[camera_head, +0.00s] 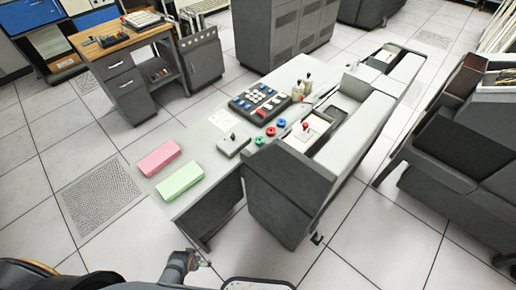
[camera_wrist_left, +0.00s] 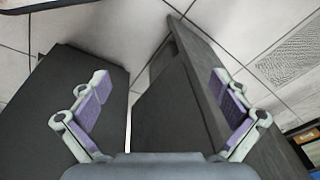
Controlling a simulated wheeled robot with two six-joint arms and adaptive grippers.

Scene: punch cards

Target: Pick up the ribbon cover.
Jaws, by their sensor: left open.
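The card punch (camera_head: 280,185) is a grey machine with a desk. A pale plate with a red knob (camera_head: 306,126) sits in a recess on its top, and a small grey box with a dark knob (camera_head: 233,144) lies on the desk. I cannot tell for certain which is the ribbon cover. My left gripper (camera_wrist_left: 162,88) is open and empty in the left wrist view, over dark grey panels (camera_wrist_left: 175,105); neither knobbed piece shows there. In the head view, part of my left arm shows at the bottom, in front of the desk.
A pink box (camera_head: 159,158) and a green box (camera_head: 180,181) lie on the desk's near left end. A keyboard (camera_head: 260,102), coloured spools (camera_head: 270,131) and small bottles (camera_head: 302,90) stand farther back. Another dark machine (camera_head: 465,145) is at right. Open tiled floor lies at left.

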